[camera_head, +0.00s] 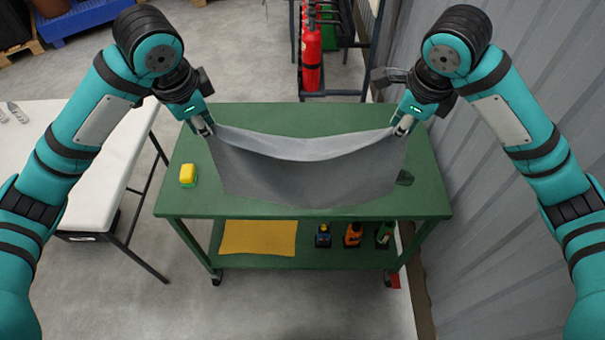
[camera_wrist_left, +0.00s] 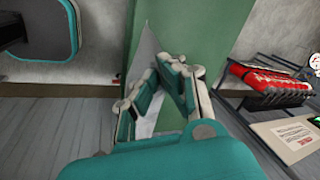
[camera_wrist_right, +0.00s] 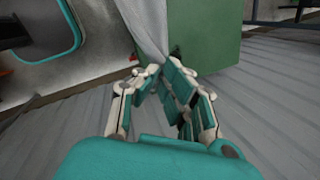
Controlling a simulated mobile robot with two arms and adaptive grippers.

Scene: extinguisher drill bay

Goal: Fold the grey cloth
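The grey cloth (camera_head: 290,178) hangs between my two grippers above the green table (camera_head: 430,195). Its top edge sags in the middle, and its lower part reaches down to the tabletop. My left gripper (camera_head: 204,127) is shut on the cloth's left upper corner; the cloth also shows in the left wrist view (camera_wrist_left: 148,50). My right gripper (camera_head: 403,127) is shut on the right upper corner; the cloth shows between the fingers in the right wrist view (camera_wrist_right: 152,35). The back of the tabletop is partly hidden behind the cloth.
A yellow and green sponge (camera_head: 188,175) sits at the table's left. A dark small object (camera_head: 405,178) lies right of the cloth. A white table (camera_head: 80,170) stands left; a corrugated wall (camera_head: 500,200) is close right.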

